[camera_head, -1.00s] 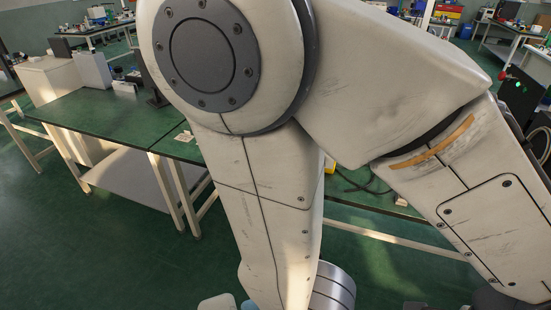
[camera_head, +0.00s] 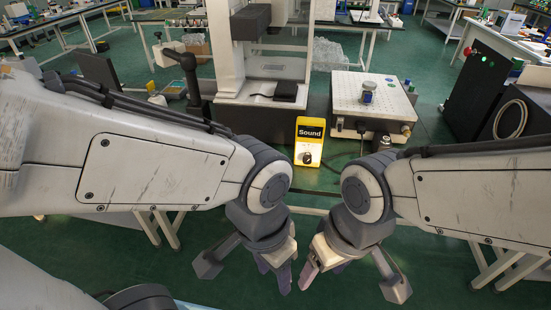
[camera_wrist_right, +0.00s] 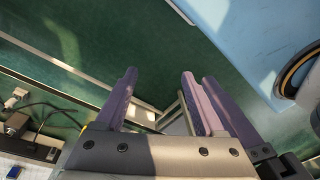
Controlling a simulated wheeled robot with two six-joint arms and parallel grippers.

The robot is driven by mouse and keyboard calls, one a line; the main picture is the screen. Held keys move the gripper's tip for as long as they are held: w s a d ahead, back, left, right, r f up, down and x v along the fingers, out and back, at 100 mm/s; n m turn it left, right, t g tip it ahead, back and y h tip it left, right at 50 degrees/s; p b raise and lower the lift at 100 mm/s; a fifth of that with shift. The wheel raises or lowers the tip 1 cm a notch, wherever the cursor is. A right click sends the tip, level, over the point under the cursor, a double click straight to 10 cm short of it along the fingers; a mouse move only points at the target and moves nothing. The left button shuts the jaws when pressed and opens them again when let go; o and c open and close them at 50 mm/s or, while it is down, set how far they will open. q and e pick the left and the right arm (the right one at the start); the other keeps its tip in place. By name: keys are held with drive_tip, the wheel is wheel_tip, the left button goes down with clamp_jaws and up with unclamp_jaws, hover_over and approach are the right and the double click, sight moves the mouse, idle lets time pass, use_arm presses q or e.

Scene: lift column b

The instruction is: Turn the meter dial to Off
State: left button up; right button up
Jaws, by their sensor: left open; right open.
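My left gripper (camera_head: 274,277) is open and empty, in front of and below the meter. My right gripper (camera_head: 322,275) is open and empty beside it, also apart from the meter. In the right wrist view its two purple fingers stand apart with nothing between them (camera_wrist_right: 160,100). The meter's dial is not visible there.
A pale perforated plate (camera_head: 375,100) with a small jar (camera_head: 367,92) stands right of the meter. A white column machine (camera_head: 275,85) stands behind it to the left.

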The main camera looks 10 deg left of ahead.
drive_tip(key=w+a+f+m+t+y+b, duration=0.1)
drive_tip(key=w+a+f+m+t+b, duration=0.2)
drive_tip(key=w, duration=0.4)
drive_tip(key=w+a+f+m+t+y+b, duration=0.1)
drive_tip(key=w+a+f, duration=0.35)
drive_tip(key=w, duration=0.25)
drive_tip(key=m+t+h+b, duration=0.4)
drive_tip(key=m+t+b, duration=0.4)
drive_tip(key=m+t, duration=0.5)
approach(308, 161)
drive_tip(key=n, duration=0.1)
drive_tip(key=shift+t+y, duration=0.3)
drive_tip(key=shift+y, duration=0.1)
drive_tip(key=w, duration=0.7)
drive_tip(key=w+p, duration=0.1)
drive_tip(key=w, duration=0.3)
drive_tip(key=shift+d+f, duration=0.1)
drive_tip(key=shift+f, duration=0.15)
clamp_jaws()
